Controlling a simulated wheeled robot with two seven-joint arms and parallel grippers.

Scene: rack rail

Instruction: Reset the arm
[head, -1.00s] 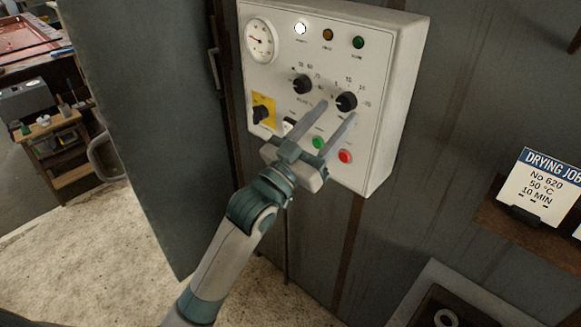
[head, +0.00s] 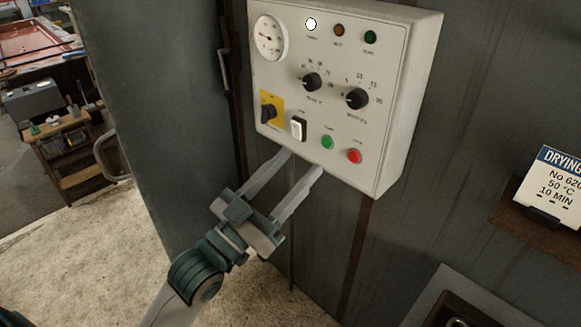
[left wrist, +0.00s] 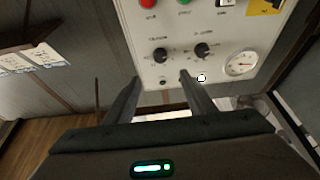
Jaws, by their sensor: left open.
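My left gripper (head: 302,164) is open and empty. In the head view its fingers point up at the lower edge of the white control panel (head: 385,150), below the buttons. In the left wrist view the two fingers (left wrist: 157,80) spread apart with nothing between them, and the panel (left wrist: 215,62) fills the top, seen upside down. The panel carries two black knobs (head: 357,98), a gauge (head: 270,38), a green button (head: 327,142), a red button (head: 354,156), a white rocker switch (head: 298,128) and a black switch on a yellow plate (head: 267,113). The white lamp (head: 311,24) is lit. My right gripper is out of view.
A grey door (head: 150,120) with a handle stands at the left of the panel. A drying job card (head: 553,185) stands on a small wooden shelf (head: 540,232) at the right. A workbench (head: 75,140) is far back left.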

